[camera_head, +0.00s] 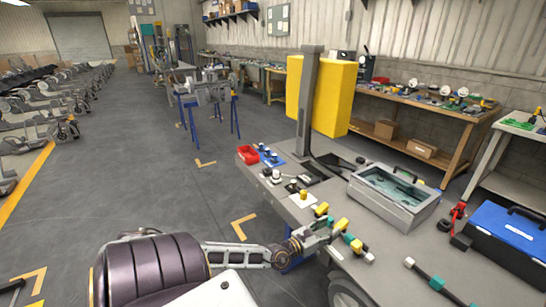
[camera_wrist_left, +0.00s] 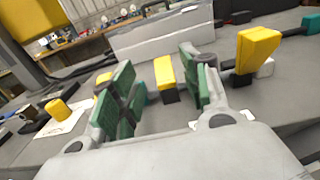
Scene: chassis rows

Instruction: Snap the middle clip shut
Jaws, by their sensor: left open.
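My left gripper (camera_head: 335,232) is over the near part of the grey bench top. In the left wrist view its two green-padded fingers (camera_wrist_left: 157,88) stand apart. A yellow clip (camera_wrist_left: 165,72) on a dark base shows in the gap between them, beyond the pads, apparently the middle one; I cannot tell whether it is shut. A larger yellow clip (camera_wrist_left: 257,50) on a dark base leans to the right of the right finger. Another yellow piece (camera_wrist_left: 103,79) is partly hidden behind the left finger. The head view shows yellow pieces (camera_head: 322,209) around the gripper. My right gripper is out of view.
A dark rod with teal and white parts (camera_head: 437,283) lies at the front. A yellow-padded column (camera_head: 310,100) rises at the back.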

